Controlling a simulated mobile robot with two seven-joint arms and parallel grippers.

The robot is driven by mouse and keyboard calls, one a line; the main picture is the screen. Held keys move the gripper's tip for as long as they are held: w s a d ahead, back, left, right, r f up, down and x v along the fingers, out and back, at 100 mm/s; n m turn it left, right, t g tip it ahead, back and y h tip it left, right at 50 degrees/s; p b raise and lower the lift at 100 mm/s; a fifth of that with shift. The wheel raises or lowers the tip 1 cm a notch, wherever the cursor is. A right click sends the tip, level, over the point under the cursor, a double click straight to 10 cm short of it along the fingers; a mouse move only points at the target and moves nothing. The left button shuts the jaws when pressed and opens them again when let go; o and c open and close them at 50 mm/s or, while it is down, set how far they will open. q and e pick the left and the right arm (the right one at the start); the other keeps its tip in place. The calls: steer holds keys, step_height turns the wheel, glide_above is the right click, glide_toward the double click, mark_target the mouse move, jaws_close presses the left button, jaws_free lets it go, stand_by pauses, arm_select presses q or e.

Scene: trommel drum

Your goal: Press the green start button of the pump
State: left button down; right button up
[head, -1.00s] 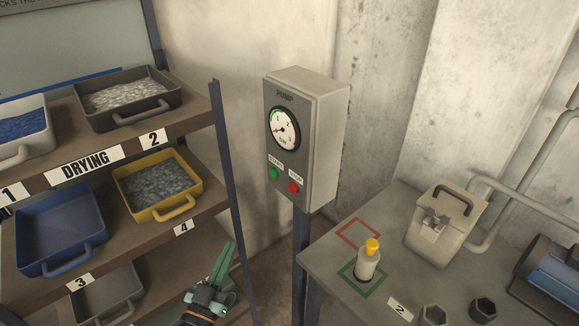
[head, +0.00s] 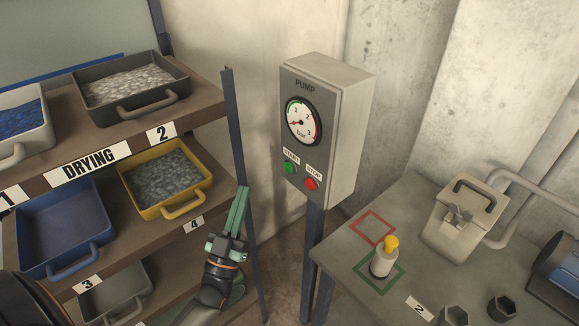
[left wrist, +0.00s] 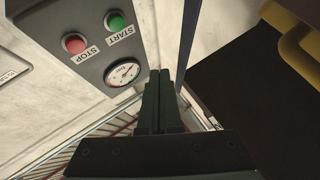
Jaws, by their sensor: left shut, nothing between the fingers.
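The grey pump box (head: 342,135) stands on a dark post. Its front has a pressure gauge (head: 303,121), a green START button (head: 289,168) and a red STOP button (head: 311,184). In the left wrist view the green button (left wrist: 114,21) and red button (left wrist: 74,43) show upside down at the upper left, with the gauge (left wrist: 122,73) below them. My left gripper (head: 242,190) is shut and empty, pointing up, left of and below the green button and apart from it. In the wrist view its fingers (left wrist: 158,82) lie together beside the gauge. My right gripper is out of view.
A drying rack with several trays, among them a yellow tray (head: 208,184), stands left. Its blue upright (head: 236,140) is close beside my left gripper. A table (head: 335,250) at right holds a yellow-capped bottle (head: 381,263) and a beige container (head: 465,215).

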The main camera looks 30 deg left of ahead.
arm_select(q)
steer(key=b, duration=0.3)
glide_toward(289, 167)
steer(key=w+a+r, duration=0.3)
steer(key=a+r, duration=0.1)
steer(key=shift+w+d, duration=0.55)
steer(key=shift+w, duration=0.05)
stand_by(1.4)
steer(key=shift+w+d, duration=0.15)
steer(key=shift+w, duration=0.25)
steer(key=shift+w+d+b, duration=0.15)
steer(key=shift+w+b, duration=0.2)
steer(key=shift+b, duration=0.05)
stand_by(0.5)
steer(key=shift+s, duration=0.15)
steer(key=shift+s+a+p, duration=0.35)
steer(key=shift+s+p, duration=0.05)
steer(key=shift+s, duration=0.25)
